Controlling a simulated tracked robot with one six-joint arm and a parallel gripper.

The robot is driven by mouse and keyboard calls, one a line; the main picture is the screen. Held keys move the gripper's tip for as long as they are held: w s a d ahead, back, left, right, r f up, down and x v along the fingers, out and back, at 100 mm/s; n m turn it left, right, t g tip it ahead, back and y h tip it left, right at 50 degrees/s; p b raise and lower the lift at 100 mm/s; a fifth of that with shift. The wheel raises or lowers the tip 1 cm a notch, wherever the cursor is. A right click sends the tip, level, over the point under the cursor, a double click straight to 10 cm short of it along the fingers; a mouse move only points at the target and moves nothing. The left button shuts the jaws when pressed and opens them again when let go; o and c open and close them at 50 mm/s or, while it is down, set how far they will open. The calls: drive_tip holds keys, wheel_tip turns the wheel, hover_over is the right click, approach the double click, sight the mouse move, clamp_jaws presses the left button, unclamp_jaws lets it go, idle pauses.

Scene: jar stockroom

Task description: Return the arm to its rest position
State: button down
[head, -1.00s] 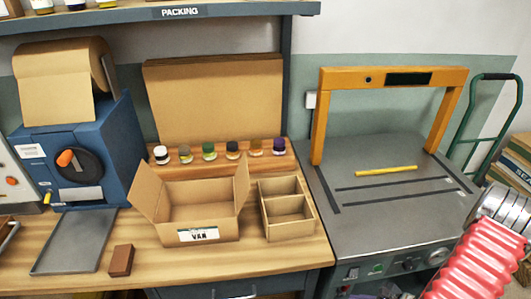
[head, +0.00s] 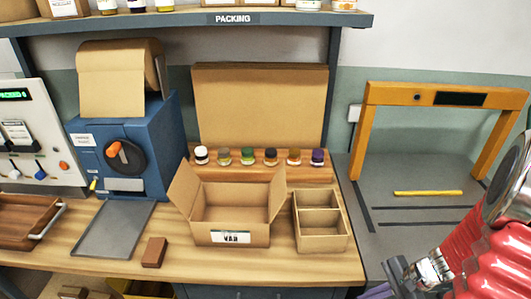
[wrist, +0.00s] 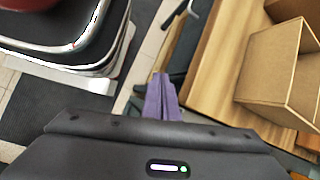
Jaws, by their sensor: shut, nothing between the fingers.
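My gripper shows in the wrist view as two purple fingers (wrist: 161,97) pressed together with nothing between them. It hangs over the gap beside the wooden bench edge. In the head view part of my gripper (head: 396,277) shows at the lower right, below my red arm, in front of the machine with the orange arch. No task object is in my grip.
The packing bench (head: 105,262) holds an open cardboard box (head: 231,228), a divided box (head: 344,222), a grey tray (head: 88,238) and a brown block (head: 154,252). Several small jars stand behind. An orange arch (head: 440,95) rises over the grey machine at right.

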drive_tip(key=s+a+r+n+t+h, duration=0.1)
drive_tip(key=a+r+n+h, duration=0.1)
drive_tip(key=a+r+n, duration=0.3)
drive_tip(key=s+a+r+n+t+h, duration=0.1)
drive_tip(key=a+r+n, duration=0.4)
drive_tip(key=r, duration=0.8)
drive_tip(key=s+a+r+n+t+h, duration=0.1)
drive_tip(key=a+r+n, duration=0.4)
drive_tip(key=r, duration=0.5)
drive_tip(key=shift+s+a+h, duration=0.6)
drive_tip(key=shift+a+h, duration=0.2)
drive_tip(key=shift+h, duration=0.2)
